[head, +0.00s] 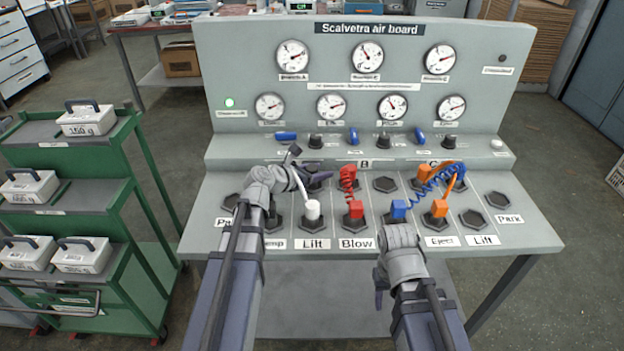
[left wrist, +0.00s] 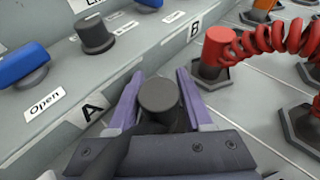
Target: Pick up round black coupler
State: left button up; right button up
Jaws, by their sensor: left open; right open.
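The round black coupler (left wrist: 159,95) stands between the two purple fingers of my left gripper in the left wrist view, near the A label (left wrist: 94,107). The fingers are open on either side of it; I cannot tell whether they touch it. In the head view my left gripper (head: 312,173) reaches over the back row of sockets, left of the red coupler, and largely hides the black coupler. My right gripper (head: 380,287) hangs at the front edge of the board, with its fingers partly hidden; it is open and holds nothing visible.
A red coiled hose (head: 347,180) stands just right of my left gripper; its red coupler (left wrist: 217,48) is close to the fingers. A white coupler (head: 312,209) with its hose is near my left forearm. Blue (head: 398,210) and orange (head: 439,208) couplers stand at the right.

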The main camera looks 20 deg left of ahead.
pick_arm(q)
jog(key=shift+c, duration=0.3)
grip_shut()
jog(key=shift+r, duration=0.15)
notch_tip(320, 180, up, 10)
jog(key=p, duration=1)
